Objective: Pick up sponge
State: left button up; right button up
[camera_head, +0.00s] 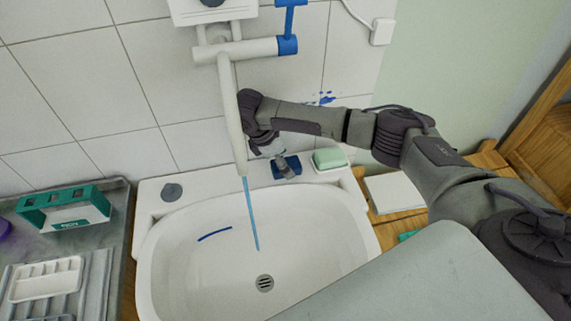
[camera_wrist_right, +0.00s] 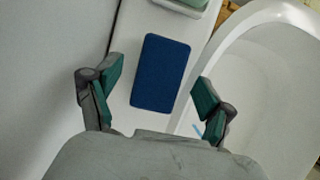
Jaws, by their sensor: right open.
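The sponge (camera_head: 287,167) is a dark blue block lying on the white rim at the back of the sink, right of the tap. In the right wrist view the sponge (camera_wrist_right: 160,72) is a flat blue rectangle lying ahead of and between the spread fingers. My right gripper (camera_wrist_right: 153,98) is open and empty, with green pads on its fingers. In the head view the right gripper (camera_head: 272,155) hangs just above the sponge and partly hides it. I cannot see contact between them. My left gripper is not in view.
The white sink (camera_head: 190,285) has a blue stream of water falling from the tap (camera_head: 232,115), which stands close left of my right gripper. A green soap bar (camera_head: 329,157) sits right of the sponge. A grey tray (camera_head: 118,230) with a green holder (camera_head: 62,211) is at left.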

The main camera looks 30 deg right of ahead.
jog(key=shift+d+f, duration=0.2)
jog(key=shift+f, duration=0.55)
jog(key=shift+s, duration=0.1)
jog(key=c, duration=0.9)
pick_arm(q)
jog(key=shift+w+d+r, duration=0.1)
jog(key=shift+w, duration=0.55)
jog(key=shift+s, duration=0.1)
